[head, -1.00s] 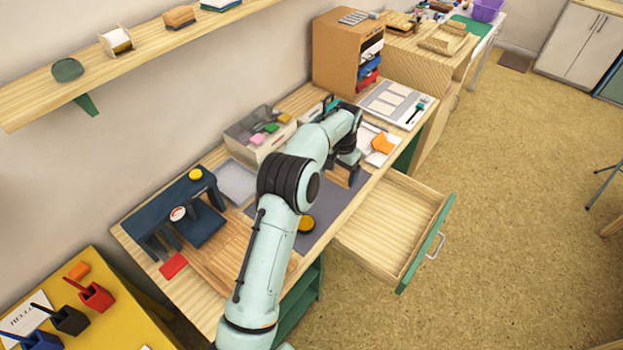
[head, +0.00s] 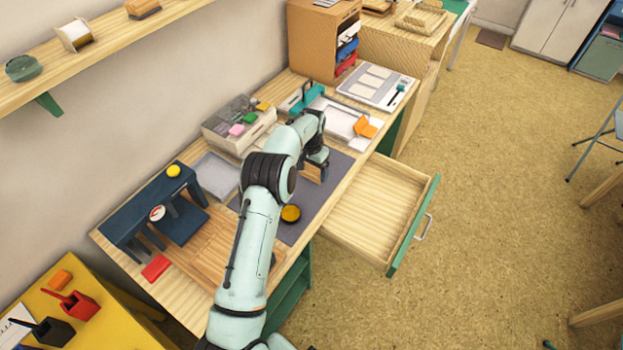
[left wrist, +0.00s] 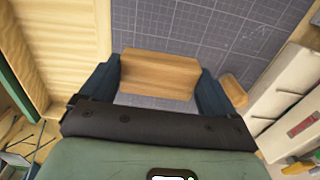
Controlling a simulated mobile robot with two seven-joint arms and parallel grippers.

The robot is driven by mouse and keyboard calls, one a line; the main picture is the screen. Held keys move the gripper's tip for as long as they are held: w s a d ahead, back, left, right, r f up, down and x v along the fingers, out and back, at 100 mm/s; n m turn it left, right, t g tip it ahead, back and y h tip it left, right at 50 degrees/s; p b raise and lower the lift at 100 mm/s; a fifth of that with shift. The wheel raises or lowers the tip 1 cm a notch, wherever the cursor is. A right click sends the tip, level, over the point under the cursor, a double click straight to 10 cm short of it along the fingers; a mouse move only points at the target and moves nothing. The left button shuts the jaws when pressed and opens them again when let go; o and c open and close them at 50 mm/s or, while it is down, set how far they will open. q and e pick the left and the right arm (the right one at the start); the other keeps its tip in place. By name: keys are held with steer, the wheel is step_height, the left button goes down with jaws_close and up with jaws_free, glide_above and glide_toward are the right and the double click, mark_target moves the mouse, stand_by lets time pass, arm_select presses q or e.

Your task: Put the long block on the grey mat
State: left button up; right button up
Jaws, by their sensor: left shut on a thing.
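My left gripper (left wrist: 158,85) is shut on the long block (left wrist: 160,74), a plain light-brown wooden bar lying crosswise between the dark blue fingers. In the head view, the left gripper (head: 315,168) is over the far right part of the grey mat (head: 318,205), with the block (head: 312,174) showing under it. The gridded mat (left wrist: 215,35) lies below the block in the left wrist view. I cannot tell whether the block touches the mat. My right gripper is not in view.
A yellow round pad (head: 291,214) sits on the mat. A small wooden piece (left wrist: 234,90) lies beside the right finger. An open drawer (head: 375,215) juts out at the front. A compartment box (head: 240,128) and a dark blue stand (head: 150,210) are at the back and left.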

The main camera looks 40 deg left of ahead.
mark_target(312, 178)
arm_select(q)
steer(key=shift+f, duration=2.35)
steer(key=shift+f, duration=0.1)
steer(key=o, duration=0.8)
step_height(312, 178, up, 12)
steer(key=shift+r+p, duration=0.1)
steer(key=shift+p, duration=0.25)
